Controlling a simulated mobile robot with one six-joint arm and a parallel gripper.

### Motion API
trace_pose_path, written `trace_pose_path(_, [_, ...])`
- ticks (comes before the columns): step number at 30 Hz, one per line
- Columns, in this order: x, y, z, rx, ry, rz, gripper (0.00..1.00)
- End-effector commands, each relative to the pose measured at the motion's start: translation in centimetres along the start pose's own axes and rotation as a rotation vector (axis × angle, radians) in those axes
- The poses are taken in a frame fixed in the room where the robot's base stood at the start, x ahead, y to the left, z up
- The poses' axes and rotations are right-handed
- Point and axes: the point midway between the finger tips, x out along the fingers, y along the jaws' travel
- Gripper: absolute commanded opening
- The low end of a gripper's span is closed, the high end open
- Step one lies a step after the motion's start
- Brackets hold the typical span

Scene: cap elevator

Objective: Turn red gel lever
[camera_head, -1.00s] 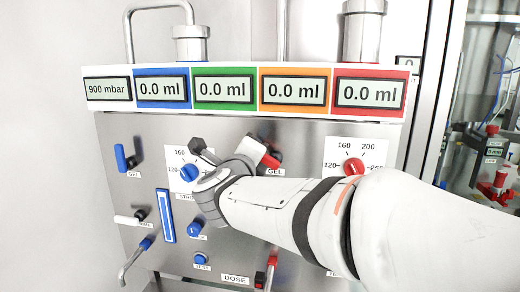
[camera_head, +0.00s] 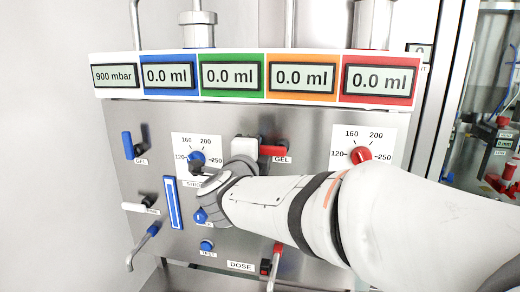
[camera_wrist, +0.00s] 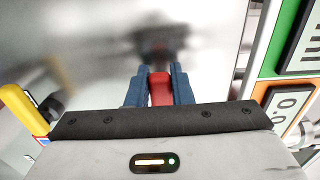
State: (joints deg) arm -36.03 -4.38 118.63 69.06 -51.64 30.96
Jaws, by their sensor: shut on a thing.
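The red gel lever (camera_head: 272,151) is on the steel panel, just above its GEL label, and looks about level in the head view. In the wrist view, the red handle (camera_wrist: 160,88) sits between the two blue fingers of my gripper (camera_wrist: 159,85). My gripper is shut on this handle. In the head view, my wrist and arm come in from the lower right and hide part of the panel; the fingertips are hard to make out there.
A red dial (camera_head: 361,155) is right of the lever and a blue dial (camera_head: 197,158) left. A blue gel lever (camera_head: 128,145) is farther left. A display row (camera_head: 255,77) runs above.

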Motion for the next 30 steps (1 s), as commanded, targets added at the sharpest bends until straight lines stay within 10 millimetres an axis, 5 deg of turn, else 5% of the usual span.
trace_pose_path(10, [0.0, 0.2, 0.0, -0.007, -0.001, 0.003, 0.00])
trace_pose_path(11, [0.0, 0.2, 0.0, -0.007, -0.001, 0.003, 0.21])
trace_pose_path(19, [0.0, 0.1, 0.0, -0.005, 0.000, 0.002, 0.42])
trace_pose_path(30, [-1.4, 0.1, 0.1, -0.004, -0.002, -0.001, 0.42])
